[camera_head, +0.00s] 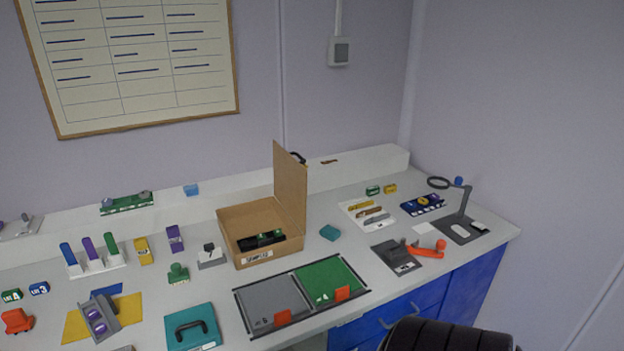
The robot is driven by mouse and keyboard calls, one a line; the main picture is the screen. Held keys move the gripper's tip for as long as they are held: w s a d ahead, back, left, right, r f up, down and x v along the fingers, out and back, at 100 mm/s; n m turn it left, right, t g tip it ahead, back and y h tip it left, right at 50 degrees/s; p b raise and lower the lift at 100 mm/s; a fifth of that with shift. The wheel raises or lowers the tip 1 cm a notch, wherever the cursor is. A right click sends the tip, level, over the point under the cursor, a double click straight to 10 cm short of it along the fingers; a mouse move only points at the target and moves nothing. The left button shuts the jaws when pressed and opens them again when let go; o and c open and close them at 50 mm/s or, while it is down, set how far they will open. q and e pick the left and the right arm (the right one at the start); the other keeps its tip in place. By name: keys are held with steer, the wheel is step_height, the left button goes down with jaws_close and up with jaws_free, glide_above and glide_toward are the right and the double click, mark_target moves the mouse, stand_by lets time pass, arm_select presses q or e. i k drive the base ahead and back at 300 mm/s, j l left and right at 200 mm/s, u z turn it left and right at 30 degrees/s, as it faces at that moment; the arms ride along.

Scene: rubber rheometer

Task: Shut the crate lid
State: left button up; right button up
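The crate (228,225) is a light brown box on the white bench, with a white label on its front. Its lid (291,188) is open and stands nearly upright along the crate's right side. A dark handle (298,157) shows at the lid's top edge. Inside the crate lies a black holder (262,242) with green parts. Neither of my grippers is in view.
A teal case (193,329) with a dark handle and a framed pair of grey and green mats (302,297) lie in front. A magnifier stand (460,225) is far right. A black rounded thing (445,336) shows at the bottom.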

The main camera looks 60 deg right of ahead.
mark_target(290, 177)
steer(key=k+l+z, duration=0.1)
steer(key=l, duration=0.35)
steer(key=k+l+z, duration=0.1)
steer(key=l, duration=0.35)
steer(key=k+l+z, duration=0.1)
steer(key=k+l, duration=0.15)
steer(key=l, duration=0.25)
steer(key=k+l, duration=0.1)
steer(key=l, duration=0.35)
steer(key=k+l+z, duration=0.15)
steer(key=l, duration=0.35)
